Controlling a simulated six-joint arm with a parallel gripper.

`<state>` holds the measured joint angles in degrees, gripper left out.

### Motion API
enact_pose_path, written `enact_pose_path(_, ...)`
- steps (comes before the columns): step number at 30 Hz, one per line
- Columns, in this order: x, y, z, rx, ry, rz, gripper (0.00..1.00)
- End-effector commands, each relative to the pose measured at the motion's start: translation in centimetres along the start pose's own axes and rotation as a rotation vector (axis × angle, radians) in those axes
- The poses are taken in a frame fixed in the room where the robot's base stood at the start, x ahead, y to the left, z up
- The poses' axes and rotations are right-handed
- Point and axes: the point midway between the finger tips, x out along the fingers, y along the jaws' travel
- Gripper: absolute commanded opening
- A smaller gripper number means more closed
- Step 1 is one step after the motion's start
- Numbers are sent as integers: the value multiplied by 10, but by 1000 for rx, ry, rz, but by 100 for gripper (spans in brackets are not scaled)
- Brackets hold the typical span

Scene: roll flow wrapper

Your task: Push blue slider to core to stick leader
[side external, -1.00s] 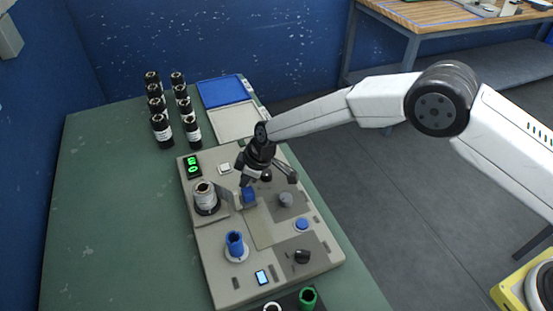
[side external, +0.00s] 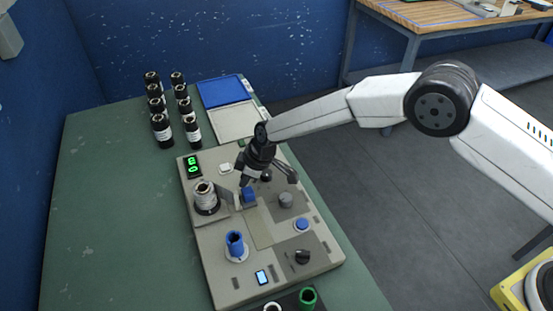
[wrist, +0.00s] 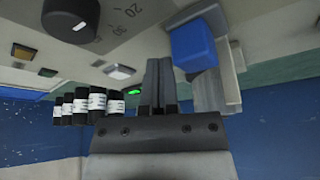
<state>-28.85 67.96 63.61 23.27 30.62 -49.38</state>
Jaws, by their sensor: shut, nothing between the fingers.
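The blue slider (side external: 249,195) is a small blue block on the grey machine panel (side external: 215,265), right of the roll on its spindle (side external: 206,196). In the wrist view the slider (wrist: 194,46) shows large, just right of the fingertips. My gripper (side external: 245,182) is shut and empty, its tips right at or beside the slider. In the wrist view my gripper (wrist: 160,66) has its fingers together. I cannot tell whether they touch the slider. A blue core (side external: 235,242) stands upright on a white round base. The leader cannot be made out.
Several black rolls (side external: 162,130) stand at the back left of the green table. A blue and a white tray (side external: 236,122) lie behind the panel.

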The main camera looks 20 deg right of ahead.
Motion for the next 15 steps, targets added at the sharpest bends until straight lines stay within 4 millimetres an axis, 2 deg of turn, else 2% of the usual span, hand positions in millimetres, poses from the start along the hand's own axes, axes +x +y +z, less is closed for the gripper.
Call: enact_pose_path(15, -4, -16, 8, -1, 0, -2, 0)
